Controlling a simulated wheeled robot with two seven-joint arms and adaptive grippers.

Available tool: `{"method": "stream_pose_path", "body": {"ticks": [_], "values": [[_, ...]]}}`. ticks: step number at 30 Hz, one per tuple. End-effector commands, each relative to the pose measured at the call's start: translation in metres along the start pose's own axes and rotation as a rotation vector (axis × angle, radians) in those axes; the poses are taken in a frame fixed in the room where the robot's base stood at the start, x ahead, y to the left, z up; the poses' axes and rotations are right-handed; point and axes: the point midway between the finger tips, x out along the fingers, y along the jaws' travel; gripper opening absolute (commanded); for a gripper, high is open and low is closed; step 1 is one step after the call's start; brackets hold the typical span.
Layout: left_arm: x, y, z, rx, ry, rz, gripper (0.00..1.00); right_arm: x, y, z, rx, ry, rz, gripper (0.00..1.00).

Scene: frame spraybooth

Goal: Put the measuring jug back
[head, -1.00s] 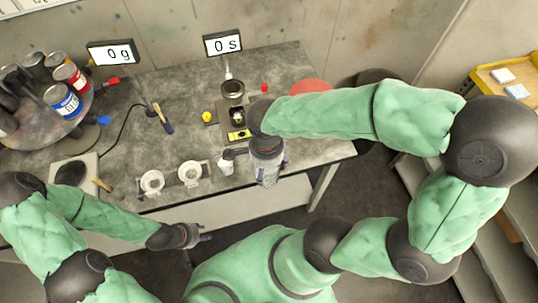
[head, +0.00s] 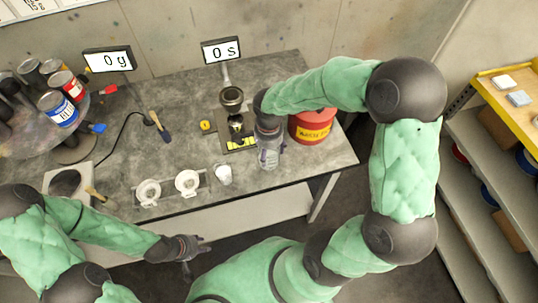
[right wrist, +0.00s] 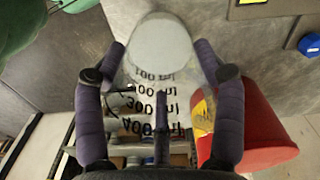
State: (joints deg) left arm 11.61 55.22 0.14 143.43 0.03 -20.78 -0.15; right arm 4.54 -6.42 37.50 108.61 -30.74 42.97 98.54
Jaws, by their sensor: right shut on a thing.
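The measuring jug (right wrist: 150,95) is clear, with black ml marks and a pale round end, and fills the middle of the right wrist view. My right gripper (head: 268,158) is shut on it, with purple-padded fingers (right wrist: 160,95) on both sides. In the head view the gripper is over the bench's front right part, and the jug is hard to make out there. I cannot tell whether the jug touches the bench. My left gripper (head: 190,247) is empty in front of the bench; its fingers look spread.
A red can (head: 313,126) stands close right of my right gripper; it also shows in the wrist view (right wrist: 250,125). A white cup (head: 223,174), two white round holders (head: 187,182) and a stand with a dark cup (head: 231,98) are to its left. The bench's right end (head: 335,160) is clear.

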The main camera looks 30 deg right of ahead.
Motion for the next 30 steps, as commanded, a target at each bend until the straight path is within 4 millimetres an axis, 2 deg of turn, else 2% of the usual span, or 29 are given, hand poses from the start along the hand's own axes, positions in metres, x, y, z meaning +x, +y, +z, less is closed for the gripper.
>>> {"method": "stream_pose_path", "body": {"ticks": [5,12,25,26,28,30], "values": [[0.001,-0.001,0.0,0.0,0.0,0.0,0.4,0.009,-0.005,-0.005,0.001,0.0,0.001,0.31],[0.007,-0.003,0.0,0.0,0.0,0.0,0.4,0.04,-0.007,-0.006,0.002,-0.001,0.001,0.31],[0.011,-0.004,0.0,0.0,0.0,0.0,0.4,0.045,-0.008,-0.006,0.001,0.0,-0.001,0.31],[0.011,-0.004,0.0,0.0,0.0,0.0,0.4,0.045,-0.007,-0.006,0.001,0.0,-0.001,0.72],[0.01,-0.004,0.0,0.0,0.0,0.0,0.4,0.044,-0.007,-0.006,0.001,0.0,-0.001,0.92],[0.01,-0.004,0.0,0.0,0.0,0.0,0.4,0.044,-0.007,-0.006,0.001,0.0,-0.001,0.93]]}}
